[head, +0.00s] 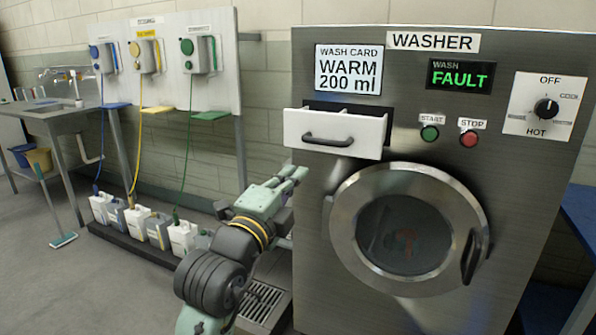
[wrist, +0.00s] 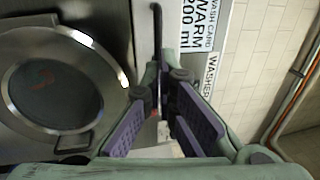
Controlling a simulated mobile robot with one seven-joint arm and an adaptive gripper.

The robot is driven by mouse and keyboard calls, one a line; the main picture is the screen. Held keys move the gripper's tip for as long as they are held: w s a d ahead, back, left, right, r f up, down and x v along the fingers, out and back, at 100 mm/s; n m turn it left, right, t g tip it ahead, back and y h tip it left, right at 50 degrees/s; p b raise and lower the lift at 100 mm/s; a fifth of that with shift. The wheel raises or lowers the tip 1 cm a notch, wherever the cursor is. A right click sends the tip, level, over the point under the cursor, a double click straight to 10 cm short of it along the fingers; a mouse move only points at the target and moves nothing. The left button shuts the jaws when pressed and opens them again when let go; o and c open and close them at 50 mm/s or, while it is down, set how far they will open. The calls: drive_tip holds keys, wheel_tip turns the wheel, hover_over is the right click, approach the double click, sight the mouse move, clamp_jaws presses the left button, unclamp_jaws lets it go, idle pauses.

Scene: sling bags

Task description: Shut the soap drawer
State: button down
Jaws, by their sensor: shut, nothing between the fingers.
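The soap drawer (head: 370,134) is a white-fronted box with a dark curved handle (head: 327,141), at the upper left of the washer. It stands out from the washer, and a dark gap shows above and behind its front. My gripper (head: 299,172) is shut and empty, below and left of the drawer front in the head view. In the wrist view, my gripper (wrist: 167,76) has its purple-padded fingers pointing toward the drawer's dark handle (wrist: 157,45). Whether the fingertips touch the drawer is not clear.
The round washer door (head: 408,230) is closed below the drawer. A start button (head: 430,133), stop button (head: 469,139) and dial (head: 546,109) are to the right. Several jugs (head: 183,238) stand on a low rack at left, under the dispenser board (head: 225,72).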

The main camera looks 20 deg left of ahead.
sight(320, 142)
drive_tip(key=w+p, duration=0.1)
drive_tip(key=w, duration=0.2)
drive_tip(key=w+r+p, duration=0.1)
drive_tip(key=w+p, duration=0.1)
drive_tip(key=w, duration=0.2)
drive_tip(key=w+r+p, duration=0.1)
drive_tip(key=w, duration=0.2)
drive_tip(key=shift+w+d+r, duration=0.2)
drive_tip(key=shift+w+p, duration=0.3)
drive_tip(key=shift+w+f, duration=0.1)
drive_tip(key=w+b, duration=0.2)
drive_tip(key=w, duration=0.3)
drive_tip(key=w+b, duration=0.2)
drive_tip(key=w, duration=0.3)
drive_tip(key=shift+w+d, duration=0.2)
drive_tip(key=shift+w, duration=0.45)
drive_tip(key=shift+r, duration=0.2)
